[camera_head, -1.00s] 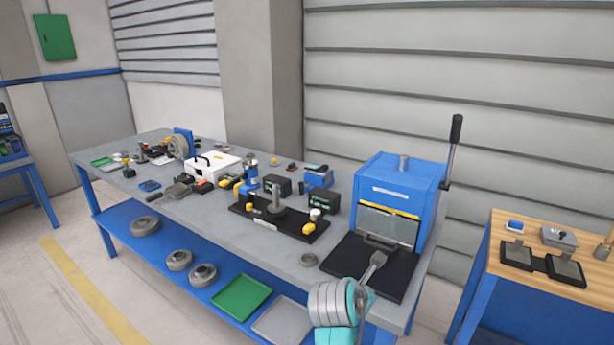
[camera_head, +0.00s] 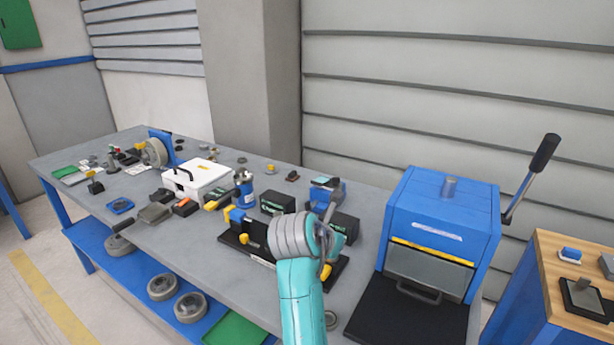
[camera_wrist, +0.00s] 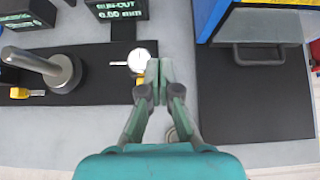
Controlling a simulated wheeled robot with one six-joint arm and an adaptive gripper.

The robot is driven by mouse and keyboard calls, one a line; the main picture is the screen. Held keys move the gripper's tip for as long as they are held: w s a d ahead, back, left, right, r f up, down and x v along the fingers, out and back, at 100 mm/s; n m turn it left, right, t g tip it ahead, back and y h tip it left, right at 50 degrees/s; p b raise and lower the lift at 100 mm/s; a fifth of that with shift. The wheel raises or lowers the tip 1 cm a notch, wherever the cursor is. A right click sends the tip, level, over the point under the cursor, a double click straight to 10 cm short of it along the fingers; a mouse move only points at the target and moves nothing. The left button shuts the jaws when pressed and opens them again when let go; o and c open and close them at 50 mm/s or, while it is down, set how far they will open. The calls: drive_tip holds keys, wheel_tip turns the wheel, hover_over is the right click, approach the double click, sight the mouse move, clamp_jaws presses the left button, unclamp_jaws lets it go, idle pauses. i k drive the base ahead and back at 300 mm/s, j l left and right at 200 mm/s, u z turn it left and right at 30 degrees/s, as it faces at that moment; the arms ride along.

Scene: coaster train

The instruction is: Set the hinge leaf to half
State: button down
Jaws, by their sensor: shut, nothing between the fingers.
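No part is plainly recognisable as the hinge leaf in either view. A dark plate with a grey pad (camera_head: 585,298) lies on the wooden-topped bench at the right edge of the head view, partly cut off; I cannot tell whether it is the hinge. My gripper (camera_wrist: 158,70) is shut and empty in the wrist view. Its fingertips show beside a white round dial gauge (camera_wrist: 138,60) on the black fixture base (camera_wrist: 105,88). In the head view my arm covers much of that fixture.
A blue press (camera_head: 440,225) with a side lever (camera_head: 530,175) stands to the right. Its front handle (camera_wrist: 258,55) and black mat (camera_wrist: 250,100) show in the wrist view. A metal post (camera_wrist: 65,72) and a run-out display (camera_wrist: 118,8) are left of my gripper. A white case (camera_head: 198,178) stands farther left.

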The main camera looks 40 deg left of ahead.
sight(320, 182)
drive_tip(key=i+j, duration=0.15)
drive_tip(key=j, duration=0.15)
drive_tip(key=i+j, duration=0.1)
drive_tip(key=j, duration=0.25)
drive_tip(key=i+j, duration=0.15)
drive_tip(key=j, duration=0.15)
drive_tip(key=i+j, duration=0.1)
drive_tip(key=j, duration=0.25)
